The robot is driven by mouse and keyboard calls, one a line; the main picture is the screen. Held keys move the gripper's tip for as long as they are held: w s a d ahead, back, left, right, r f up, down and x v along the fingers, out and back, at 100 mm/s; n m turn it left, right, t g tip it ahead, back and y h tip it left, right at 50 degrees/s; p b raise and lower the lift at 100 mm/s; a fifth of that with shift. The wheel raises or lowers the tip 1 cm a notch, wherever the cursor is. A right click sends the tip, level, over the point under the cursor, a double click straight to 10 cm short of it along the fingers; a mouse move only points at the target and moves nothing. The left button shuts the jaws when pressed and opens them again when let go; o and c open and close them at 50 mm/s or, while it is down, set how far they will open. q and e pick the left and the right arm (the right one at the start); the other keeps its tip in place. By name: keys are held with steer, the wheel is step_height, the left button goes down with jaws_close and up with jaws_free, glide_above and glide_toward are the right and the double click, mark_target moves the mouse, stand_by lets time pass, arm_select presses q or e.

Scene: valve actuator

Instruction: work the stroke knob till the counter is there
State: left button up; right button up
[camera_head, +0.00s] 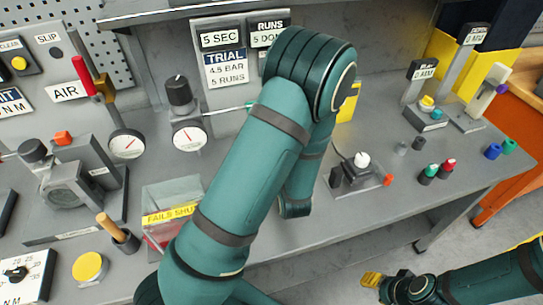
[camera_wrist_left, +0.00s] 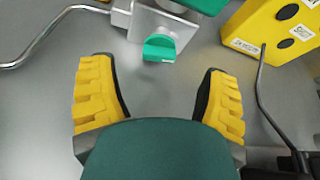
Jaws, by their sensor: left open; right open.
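In the left wrist view a green knob (camera_wrist_left: 160,48) sticks out of a pale metal block (camera_wrist_left: 150,22). My left gripper (camera_wrist_left: 158,68) is open, its yellow fingers apart on either side below the knob, not touching it. I cannot tell whether this is the stroke knob. In the head view my own left arm hides that gripper and the spot. A panel headed RUNS (camera_head: 268,37) reads "5 DON", its end hidden by my arm. The TRIAL card (camera_head: 226,68) says 4.5 BAR, 5 RUNS. My right gripper (camera_head: 372,279) is open and empty, off the bench's front.
In the left wrist view a yellow box (camera_wrist_left: 275,35) stands at upper right, and a bent metal rod (camera_wrist_left: 50,40) runs at upper left. In the head view two gauges (camera_head: 189,137) (camera_head: 126,143) and a clear bin (camera_head: 172,200) are left of my arm. Small coloured parts (camera_head: 437,172) are right.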

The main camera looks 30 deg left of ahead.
arm_select(q)
steer(key=x, duration=0.6)
steer(key=c, duration=1.2)
